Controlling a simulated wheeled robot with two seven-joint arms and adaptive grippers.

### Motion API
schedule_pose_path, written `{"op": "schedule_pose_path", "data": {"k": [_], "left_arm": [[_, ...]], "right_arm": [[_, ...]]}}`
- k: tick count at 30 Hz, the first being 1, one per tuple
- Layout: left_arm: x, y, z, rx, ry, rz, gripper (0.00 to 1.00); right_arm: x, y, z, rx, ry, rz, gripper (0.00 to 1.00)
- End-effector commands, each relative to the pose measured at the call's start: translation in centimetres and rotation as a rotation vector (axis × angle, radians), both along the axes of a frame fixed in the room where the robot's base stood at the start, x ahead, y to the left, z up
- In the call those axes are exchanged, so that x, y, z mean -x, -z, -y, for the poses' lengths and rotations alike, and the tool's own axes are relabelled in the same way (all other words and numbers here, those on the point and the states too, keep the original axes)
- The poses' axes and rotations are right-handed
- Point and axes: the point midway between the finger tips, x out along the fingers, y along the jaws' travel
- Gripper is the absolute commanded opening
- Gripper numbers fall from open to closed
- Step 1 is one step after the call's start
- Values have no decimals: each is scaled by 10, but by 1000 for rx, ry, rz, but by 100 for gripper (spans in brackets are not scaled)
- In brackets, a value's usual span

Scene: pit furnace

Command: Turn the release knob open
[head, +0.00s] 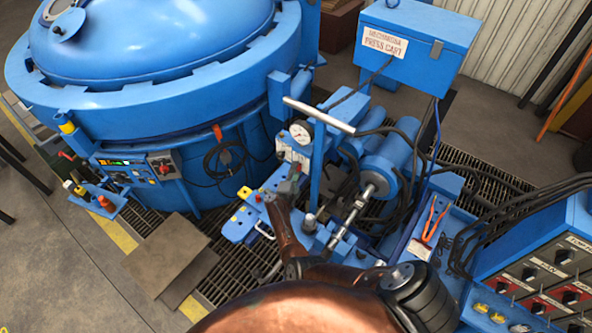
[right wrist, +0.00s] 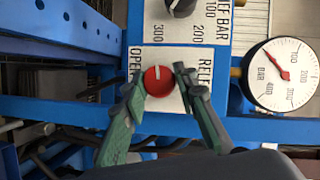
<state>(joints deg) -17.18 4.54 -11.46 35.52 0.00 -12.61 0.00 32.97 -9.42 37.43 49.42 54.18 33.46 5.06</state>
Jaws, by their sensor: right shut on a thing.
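The release knob (right wrist: 158,82) is a small round red knob with a white pointer line, on a white label plate (right wrist: 165,52) in the right wrist view. The line points towards the top of that picture. "OPEN" is printed left of the knob, and lettering partly covered by a finger is to its right. My right gripper (right wrist: 158,75) has its two green-grey fingers on opposite sides of the knob, shut on it. In the head view my right gripper (head: 292,178) is at the blue press cart's panel and hides the knob. My left gripper is not in view.
A black relief knob (right wrist: 181,5) with a bar scale is above the red knob in the wrist view. A pressure gauge (right wrist: 284,74) is close on the right. In the head view a T-handle (head: 318,115) stands over the panel, and a blue furnace vessel (head: 150,100) fills the left.

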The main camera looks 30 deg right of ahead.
Motion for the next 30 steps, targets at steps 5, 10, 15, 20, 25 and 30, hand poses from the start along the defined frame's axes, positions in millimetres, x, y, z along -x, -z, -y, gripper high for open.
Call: {"op": "schedule_pose_path", "data": {"k": [5,10,15,20,25,30], "left_arm": [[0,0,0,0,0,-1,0],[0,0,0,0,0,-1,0],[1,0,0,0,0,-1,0],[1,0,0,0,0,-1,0],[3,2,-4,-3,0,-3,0],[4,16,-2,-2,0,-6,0]], "right_arm": [[0,2,-1,-2,-1,-2,2],[0,1,-1,-2,0,-1,31],[0,1,0,-2,-1,0,43],[0,0,0,-1,0,1,44],[0,1,0,-3,0,8,44],[1,6,0,-28,1,68,44]]}}
